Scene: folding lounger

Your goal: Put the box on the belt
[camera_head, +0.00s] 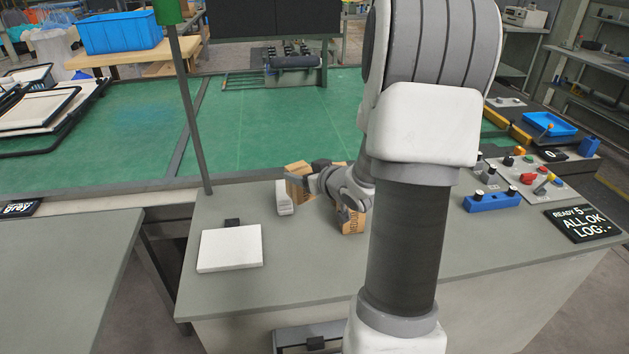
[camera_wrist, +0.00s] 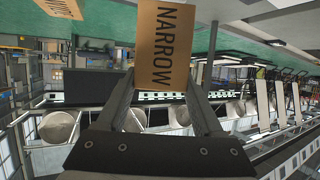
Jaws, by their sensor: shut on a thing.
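My gripper (camera_head: 308,180) reaches left over the grey worktop and is shut on a brown box (camera_head: 296,188). In the wrist view the box (camera_wrist: 167,45), marked NARROW, sits between the fingertips of my gripper (camera_wrist: 161,75). In the head view my gripper partly hides it, and I cannot tell whether it touches the worktop. A second brown box (camera_head: 351,221) with dark lettering stands on the worktop under my wrist, partly hidden. The wide green belt (camera_head: 255,120) runs behind the worktop.
A small white object (camera_head: 284,198) stands close left of the held box. A white pad (camera_head: 230,248) lies further left. A dark post (camera_head: 190,110) rises at the worktop's back left. A blue block (camera_head: 491,202) and a control panel (camera_head: 525,178) are to the right.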

